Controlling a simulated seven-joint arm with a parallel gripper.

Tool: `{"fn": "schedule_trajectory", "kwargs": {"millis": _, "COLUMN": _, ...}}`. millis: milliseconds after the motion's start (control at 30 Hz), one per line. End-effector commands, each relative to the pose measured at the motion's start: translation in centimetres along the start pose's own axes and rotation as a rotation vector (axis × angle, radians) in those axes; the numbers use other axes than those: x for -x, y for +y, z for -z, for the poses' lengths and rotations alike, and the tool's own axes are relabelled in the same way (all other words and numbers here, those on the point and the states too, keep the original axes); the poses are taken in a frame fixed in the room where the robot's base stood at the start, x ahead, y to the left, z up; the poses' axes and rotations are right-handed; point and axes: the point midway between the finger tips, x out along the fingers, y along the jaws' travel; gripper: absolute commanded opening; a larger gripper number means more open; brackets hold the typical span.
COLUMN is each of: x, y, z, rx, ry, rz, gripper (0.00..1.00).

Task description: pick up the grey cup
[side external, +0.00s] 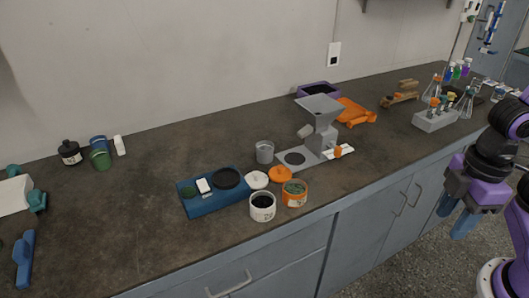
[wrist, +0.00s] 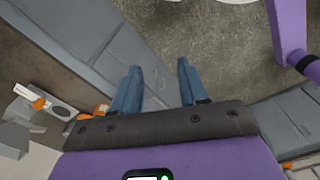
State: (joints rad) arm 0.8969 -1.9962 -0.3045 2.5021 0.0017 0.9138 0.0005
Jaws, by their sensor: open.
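A grey cup (side external: 265,152) stands upright on the dark counter in the side view, left of the grey hopper device and behind the blue tray. It does not show in the wrist view. My gripper (side external: 456,217) is at the right of the side view, in front of the counter's front edge and far from the cup. Its blue fingers point down and are apart, with nothing between them. In the wrist view my gripper (wrist: 158,66) is also open and empty, over the cabinet fronts and floor.
Near the cup are the grey hopper device (side external: 319,126), a blue tray (side external: 205,208), a white lid (side external: 257,180), an orange lid (side external: 280,174) and two jars, white (side external: 262,207) and orange-banded (side external: 294,194). A glassware rack (side external: 435,121) stands at right.

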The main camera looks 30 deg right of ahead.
Motion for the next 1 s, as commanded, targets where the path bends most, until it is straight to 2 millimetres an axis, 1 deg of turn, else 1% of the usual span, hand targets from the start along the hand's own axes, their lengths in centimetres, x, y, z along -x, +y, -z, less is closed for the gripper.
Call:
{"fn": "schedule_trajectory", "kwargs": {"millis": 33, "x": 0.0, "y": 0.0, "z": 0.0, "rx": 0.0, "ry": 0.0, "rz": 0.0, "gripper": 0.59}}
{"fn": "schedule_trajectory", "kwargs": {"millis": 67, "x": 0.0, "y": 0.0, "z": 0.0, "rx": 0.0, "ry": 0.0, "rz": 0.0, "gripper": 0.69}}
{"fn": "schedule_trajectory", "kwargs": {"millis": 100, "x": 0.0, "y": 0.0, "z": 0.0, "rx": 0.0, "ry": 0.0, "rz": 0.0, "gripper": 0.82}}
{"fn": "schedule_trajectory", "kwargs": {"millis": 133, "x": 0.0, "y": 0.0, "z": 0.0, "rx": 0.0, "ry": 0.0, "rz": 0.0, "gripper": 0.88}}
{"fn": "schedule_trajectory", "kwargs": {"millis": 400, "x": 0.0, "y": 0.1, "z": 0.0, "rx": 0.001, "ry": -0.001, "rz": -0.002, "gripper": 0.88}}
{"fn": "schedule_trajectory", "kwargs": {"millis": 467, "x": -0.1, "y": 0.4, "z": 0.2, "rx": 0.011, "ry": -0.008, "rz": -0.013, "gripper": 0.88}}
{"fn": "schedule_trajectory", "kwargs": {"millis": 533, "x": -0.3, "y": 1.3, "z": 0.9, "rx": 0.04, "ry": -0.028, "rz": -0.047, "gripper": 0.88}}
{"fn": "schedule_trajectory", "kwargs": {"millis": 567, "x": -0.4, "y": 1.9, "z": 1.2, "rx": 0.06, "ry": -0.042, "rz": -0.07, "gripper": 0.88}}
{"fn": "schedule_trajectory", "kwargs": {"millis": 667, "x": -0.9, "y": 4.8, "z": 3.2, "rx": 0.157, "ry": -0.105, "rz": -0.174, "gripper": 0.88}}
{"fn": "schedule_trajectory", "kwargs": {"millis": 800, "x": -1.8, "y": 9.9, "z": 6.8, "rx": 0.338, "ry": -0.228, "rz": -0.346, "gripper": 0.88}}
{"fn": "schedule_trajectory", "kwargs": {"millis": 867, "x": -2.1, "y": 12.0, "z": 8.5, "rx": 0.421, "ry": -0.281, "rz": -0.414, "gripper": 0.88}}
{"fn": "schedule_trajectory", "kwargs": {"millis": 900, "x": -2.4, "y": 13.4, "z": 9.7, "rx": 0.477, "ry": -0.318, "rz": -0.458, "gripper": 0.88}}
{"fn": "schedule_trajectory", "kwargs": {"millis": 967, "x": -2.8, "y": 15.3, "z": 11.6, "rx": 0.564, "ry": -0.374, "rz": -0.522, "gripper": 0.88}}
{"fn": "schedule_trajectory", "kwargs": {"millis": 1000, "x": -3.1, "y": 16.6, "z": 12.8, "rx": 0.622, "ry": -0.411, "rz": -0.562, "gripper": 0.88}}
